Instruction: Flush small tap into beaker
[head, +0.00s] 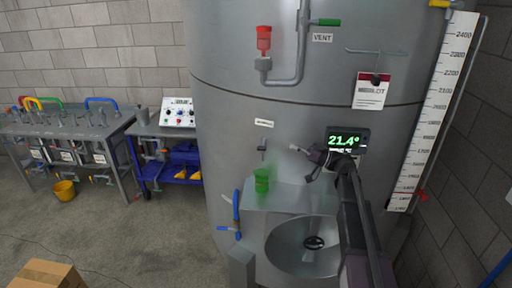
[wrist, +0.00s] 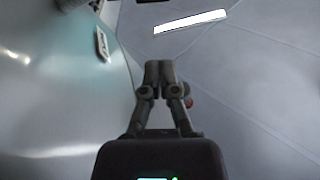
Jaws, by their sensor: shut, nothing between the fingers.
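The small tap (head: 262,145) sticks out of the front of the big steel tank, below a small white label, in the head view. A green beaker (head: 261,182) is below the tap; I cannot tell exactly what it rests on. My gripper (head: 296,149) is to the right of the tap, apart from it, in front of the tank wall. In the wrist view my gripper (wrist: 159,72) is shut and empty, its fingertips together. I cannot make out the tap or the beaker in the wrist view.
The tank (head: 225,120) carries a temperature display (head: 348,139) behind my arm, a round manway (head: 290,262) below, and a blue-handled valve (head: 236,208) left of it. A level scale (head: 437,105) stands at right.

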